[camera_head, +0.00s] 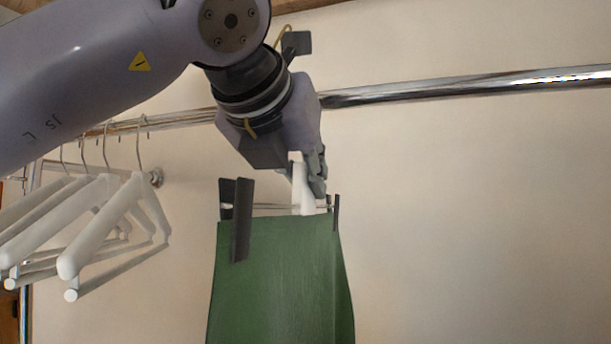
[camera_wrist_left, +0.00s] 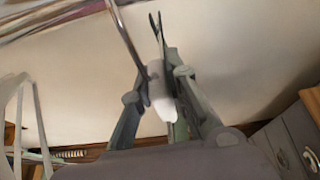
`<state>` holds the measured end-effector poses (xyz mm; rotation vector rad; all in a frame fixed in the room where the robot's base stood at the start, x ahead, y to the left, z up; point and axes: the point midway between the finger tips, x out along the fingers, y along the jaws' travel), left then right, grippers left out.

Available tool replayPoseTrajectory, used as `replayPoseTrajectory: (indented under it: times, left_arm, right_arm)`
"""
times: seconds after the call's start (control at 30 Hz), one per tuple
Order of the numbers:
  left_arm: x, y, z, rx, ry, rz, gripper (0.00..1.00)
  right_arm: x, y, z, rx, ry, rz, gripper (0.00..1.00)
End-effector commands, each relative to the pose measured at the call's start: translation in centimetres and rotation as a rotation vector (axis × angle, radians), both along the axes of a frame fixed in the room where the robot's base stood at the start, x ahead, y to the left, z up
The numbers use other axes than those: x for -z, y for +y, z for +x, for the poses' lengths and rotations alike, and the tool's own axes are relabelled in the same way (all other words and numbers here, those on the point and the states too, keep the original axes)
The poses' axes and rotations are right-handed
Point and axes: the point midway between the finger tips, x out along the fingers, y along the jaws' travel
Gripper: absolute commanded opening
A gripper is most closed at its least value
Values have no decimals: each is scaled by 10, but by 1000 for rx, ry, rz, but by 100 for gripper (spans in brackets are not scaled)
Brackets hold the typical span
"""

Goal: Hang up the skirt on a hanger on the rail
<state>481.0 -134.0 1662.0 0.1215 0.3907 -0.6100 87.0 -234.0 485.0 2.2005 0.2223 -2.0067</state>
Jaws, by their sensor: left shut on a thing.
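My left gripper (camera_head: 312,182) is shut on the white hanger (camera_head: 300,190), just below the rail in the head view. A thin metal bar with dark clips (camera_head: 242,220) runs under the hanger's white part. The green skirt (camera_head: 280,285) hangs from these clips. The chrome rail (camera_head: 450,88) runs behind my left arm. The hanger's hook is hidden in the head view. In the left wrist view, the fingers (camera_wrist_left: 153,88) close around the white hanger part (camera_wrist_left: 160,92), and a thin metal rod rises from it. I cannot tell whether the hook touches the rail. My right gripper is not in view.
Several empty white hangers (camera_head: 100,225) hang at the rail's left end, left of the skirt and apart from it. The rail to the right of my arm is bare, with a plain wall behind. A grey drawer unit (camera_wrist_left: 290,145) stands at lower right in the left wrist view.

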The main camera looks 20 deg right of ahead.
Motion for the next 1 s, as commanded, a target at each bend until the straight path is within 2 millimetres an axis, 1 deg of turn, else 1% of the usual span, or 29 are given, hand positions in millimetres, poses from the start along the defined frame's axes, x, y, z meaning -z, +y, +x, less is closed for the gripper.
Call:
replayPoseTrajectory:
  times: [0.17, 0.2, 0.53, 0.87, 1.0]
  left_arm:
    - [3, -1, 0, 1, 5, 7, 0]
    - [4, -1, 0, 1, 5, 7, 15]
    - [3, -1, 0, 1, 5, 6, 37]
    - [3, 0, -1, 1, 5, 7, 38]
    - [-4, 7, -11, 1, 2, 4, 38]
  right_arm:
    - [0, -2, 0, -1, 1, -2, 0]
    - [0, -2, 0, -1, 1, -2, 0]
    - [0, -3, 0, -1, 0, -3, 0]
    - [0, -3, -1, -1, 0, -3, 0]
    - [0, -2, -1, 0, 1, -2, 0]
